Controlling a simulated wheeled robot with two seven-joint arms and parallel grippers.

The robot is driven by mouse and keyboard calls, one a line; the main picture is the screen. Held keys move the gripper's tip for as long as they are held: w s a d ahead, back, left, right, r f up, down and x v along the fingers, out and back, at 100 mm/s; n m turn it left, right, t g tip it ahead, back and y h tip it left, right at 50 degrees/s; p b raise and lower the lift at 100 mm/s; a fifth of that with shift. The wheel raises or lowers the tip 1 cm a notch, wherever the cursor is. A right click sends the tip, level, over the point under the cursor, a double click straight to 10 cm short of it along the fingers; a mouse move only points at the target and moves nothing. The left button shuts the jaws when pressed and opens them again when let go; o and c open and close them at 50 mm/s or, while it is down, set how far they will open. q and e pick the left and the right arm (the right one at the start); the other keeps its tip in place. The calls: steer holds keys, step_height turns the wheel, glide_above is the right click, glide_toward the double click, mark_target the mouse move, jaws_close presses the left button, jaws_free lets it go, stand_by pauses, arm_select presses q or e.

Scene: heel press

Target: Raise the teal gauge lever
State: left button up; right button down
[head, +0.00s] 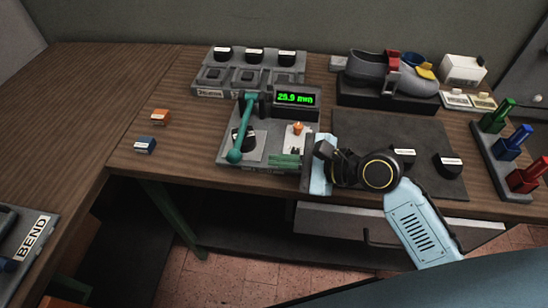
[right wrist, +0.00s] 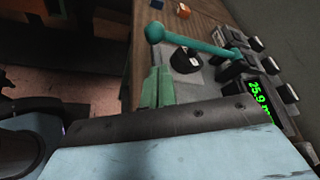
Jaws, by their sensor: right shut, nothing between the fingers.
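The teal gauge lever (head: 242,128) is joined to the gauge at its back end and slopes down toward the front, its ball end low near the front edge of the gauge base. The lever also shows in the right wrist view (right wrist: 195,43). Beside it on the gauge sits a black heel piece with a white label (head: 241,140). The green display (head: 296,99) reads 25.9 mm. My right gripper (head: 272,160) is shut and empty at the gauge's front edge, to the right of the lever's ball and apart from it; its green fingers show together in the wrist view (right wrist: 157,75). My left gripper is out of view.
A slotted tray with black heels (head: 250,75) stands behind the gauge. A grey shoe (head: 385,78) rests on a black stand. Two black heels lie on a dark mat (head: 350,128) to the right. Orange and blue blocks (head: 145,145) lie left; the wood there is mostly clear.

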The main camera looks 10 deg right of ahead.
mark_target(243, 130)
steer(key=b+x, duration=0.1)
steer(key=x, duration=0.7)
steer(key=shift+r, duration=0.1)
